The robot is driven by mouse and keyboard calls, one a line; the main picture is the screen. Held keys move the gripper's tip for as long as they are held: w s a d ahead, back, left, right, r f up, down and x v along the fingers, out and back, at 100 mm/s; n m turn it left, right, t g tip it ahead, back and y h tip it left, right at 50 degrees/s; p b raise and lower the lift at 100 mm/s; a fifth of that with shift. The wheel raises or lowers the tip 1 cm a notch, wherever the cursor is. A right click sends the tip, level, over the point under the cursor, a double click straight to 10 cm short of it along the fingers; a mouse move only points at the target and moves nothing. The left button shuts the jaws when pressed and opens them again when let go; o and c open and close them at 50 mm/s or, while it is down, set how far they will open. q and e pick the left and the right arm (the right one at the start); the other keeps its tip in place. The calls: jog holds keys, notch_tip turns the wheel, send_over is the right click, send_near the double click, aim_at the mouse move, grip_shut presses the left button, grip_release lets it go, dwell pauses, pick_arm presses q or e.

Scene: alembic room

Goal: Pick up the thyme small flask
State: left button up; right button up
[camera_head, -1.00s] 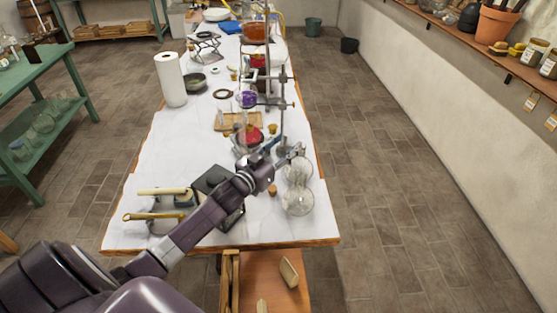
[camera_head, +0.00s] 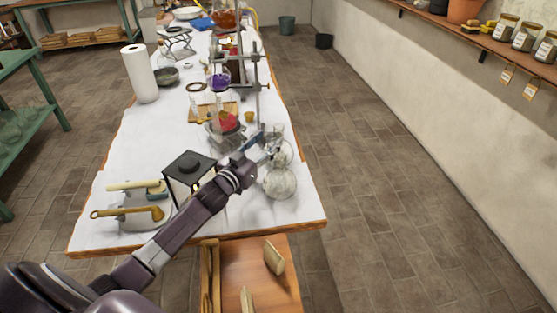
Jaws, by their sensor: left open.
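Clear round glass flasks stand at the right edge of the white-covered table. The front flask (camera_head: 280,183) shows best. A second flask (camera_head: 284,153) stands just behind it, partly hidden by my gripper. I cannot read any label, so I cannot tell which one is thyme. My left arm reaches in from the lower left, and my left gripper (camera_head: 269,146) is open at the upper part of these flasks. It overlaps the rear glass in the picture; I cannot tell whether it touches. Nothing shows held in it. My right gripper is not in view.
A black lantern-like box (camera_head: 188,172) stands left of my forearm. A metal stand (camera_head: 258,92) and a bowl with red contents (camera_head: 227,123) are beyond the gripper. A paper towel roll (camera_head: 140,74) stands at the left edge.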

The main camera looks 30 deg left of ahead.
aim_at(276, 132)
pick_arm(q)
jog(key=shift+w+f+b, duration=0.1)
jog(key=shift+w+b, duration=0.35)
jog(key=shift+w, duration=0.6)
jog(key=w+b, duration=0.1)
jog(key=w, duration=0.2)
jog(key=shift+d+b, duration=0.1)
jog(key=shift+b, duration=0.25)
jog(key=shift+w, duration=0.5)
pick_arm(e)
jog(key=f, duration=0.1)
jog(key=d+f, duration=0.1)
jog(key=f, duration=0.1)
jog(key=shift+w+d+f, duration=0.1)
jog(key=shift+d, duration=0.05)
pick_arm(q)
grip_shut()
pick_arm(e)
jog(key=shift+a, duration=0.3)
